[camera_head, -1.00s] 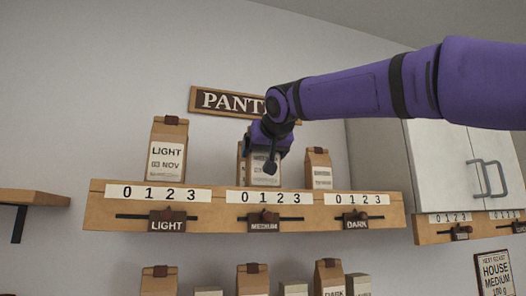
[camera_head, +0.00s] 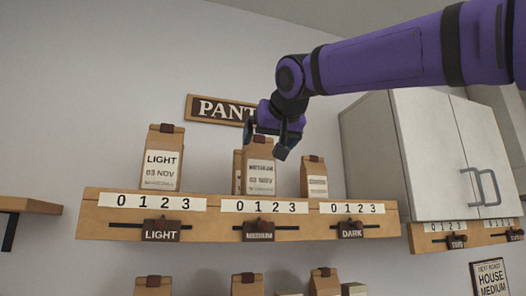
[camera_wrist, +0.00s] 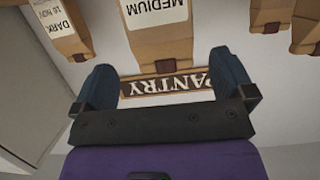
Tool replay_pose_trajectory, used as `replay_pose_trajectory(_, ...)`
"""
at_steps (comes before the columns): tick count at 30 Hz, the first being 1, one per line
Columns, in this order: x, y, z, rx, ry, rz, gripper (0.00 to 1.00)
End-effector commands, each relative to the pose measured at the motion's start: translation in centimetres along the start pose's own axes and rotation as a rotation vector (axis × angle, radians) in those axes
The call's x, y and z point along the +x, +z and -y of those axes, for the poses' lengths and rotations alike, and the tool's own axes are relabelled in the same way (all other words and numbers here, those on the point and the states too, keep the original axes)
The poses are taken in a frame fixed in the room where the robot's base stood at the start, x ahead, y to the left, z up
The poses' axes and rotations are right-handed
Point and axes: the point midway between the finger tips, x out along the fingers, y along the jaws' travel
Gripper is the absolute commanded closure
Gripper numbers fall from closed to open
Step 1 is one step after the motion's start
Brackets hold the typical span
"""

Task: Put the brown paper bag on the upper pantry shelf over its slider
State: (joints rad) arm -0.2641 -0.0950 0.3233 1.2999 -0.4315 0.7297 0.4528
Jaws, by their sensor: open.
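The brown paper bag (camera_head: 260,168) with a dark clip stands upright on the upper pantry shelf (camera_head: 100,212), above the MEDIUM slider (camera_head: 258,230). Its printed label faces out, and in the wrist view the MEDIUM bag (camera_wrist: 157,38) appears upside down. My gripper (camera_head: 266,143) is open at the top of this bag, with one finger partly over its upper edge in the head view. In the wrist view my gripper (camera_wrist: 163,68) has its fingers apart with the bag's clipped top between or just beyond them; whether they touch it I cannot tell.
A LIGHT bag (camera_head: 160,157) stands left and a smaller bag (camera_head: 314,178) right, above the DARK slider (camera_head: 350,230). Another bag (camera_head: 238,172) is partly hidden behind the middle one. A white cabinet (camera_head: 400,150) is at right. More bags (camera_head: 153,286) stand below.

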Motion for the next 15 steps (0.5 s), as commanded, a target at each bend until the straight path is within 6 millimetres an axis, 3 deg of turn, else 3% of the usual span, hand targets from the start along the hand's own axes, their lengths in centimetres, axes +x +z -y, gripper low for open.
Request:
replay_pose_trajectory(6,-2.5,0.0,0.0,0.0,0.0,-0.001,0.0)
replay_pose_trajectory(15,-3.1,0.0,0.0,0.0,0.0,0.001,0.0)
